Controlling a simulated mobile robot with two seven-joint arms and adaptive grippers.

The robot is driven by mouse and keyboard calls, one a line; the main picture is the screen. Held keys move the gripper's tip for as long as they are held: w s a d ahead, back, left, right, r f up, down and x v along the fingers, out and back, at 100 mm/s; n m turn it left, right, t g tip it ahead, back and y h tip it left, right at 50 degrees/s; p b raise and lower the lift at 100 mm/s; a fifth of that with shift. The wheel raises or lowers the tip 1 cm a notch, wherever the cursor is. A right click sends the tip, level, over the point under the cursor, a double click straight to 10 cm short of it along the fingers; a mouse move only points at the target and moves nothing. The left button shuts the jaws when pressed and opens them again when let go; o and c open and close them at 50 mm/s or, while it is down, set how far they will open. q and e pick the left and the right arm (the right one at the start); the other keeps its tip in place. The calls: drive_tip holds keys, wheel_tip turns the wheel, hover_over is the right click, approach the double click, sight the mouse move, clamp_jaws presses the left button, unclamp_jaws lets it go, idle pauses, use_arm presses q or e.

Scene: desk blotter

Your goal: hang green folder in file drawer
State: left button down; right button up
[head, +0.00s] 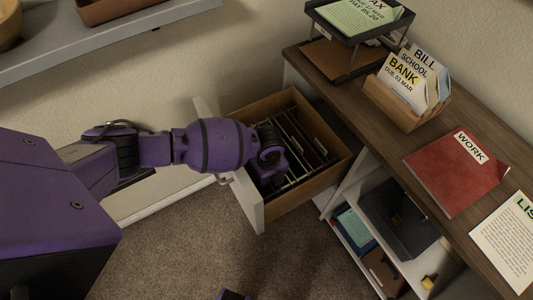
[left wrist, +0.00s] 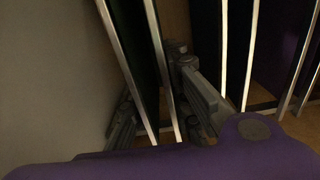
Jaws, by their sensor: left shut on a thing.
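The file drawer (head: 312,194) is pulled out from the desk, with several dark folders hanging on metal rails inside. My left gripper (left wrist: 160,112) reaches down into the drawer near its front. In the left wrist view its two fingers stand either side of a dark green folder (left wrist: 139,38) with pale metal rails, and it is shut on this folder. In the head view my own wrist hides the fingers and the green folder. Whether the folder's rail ends rest on the drawer's rails cannot be told.
The desk top (head: 390,137) holds a letter tray (head: 345,62), a wooden letter holder (head: 407,109), a red WORK folder (head: 450,180) and a printed list (head: 507,245). An open shelf with a dark box (head: 398,215) is below. Carpet (head: 200,255) in front of the drawer is clear.

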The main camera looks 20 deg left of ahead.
use_arm(q)
drive_tip(key=shift+f+b, duration=0.4)
drive_tip(key=shift+f, duration=0.3)
drive_tip(key=shift+s+f, duration=0.45)
drive_tip(key=shift+f, duration=0.1)
drive_tip(key=c, duration=1.6)
unclamp_jaws()
drive_tip(key=shift+o, duration=0.2)
drive_tip(key=shift+d, duration=0.1)
wheel_tip(320, 180, up, 10)
drive_tip(key=w, duration=0.1)
drive_tip(key=shift+w+f, duration=0.2)
drive_tip(key=shift+w, duration=0.05)
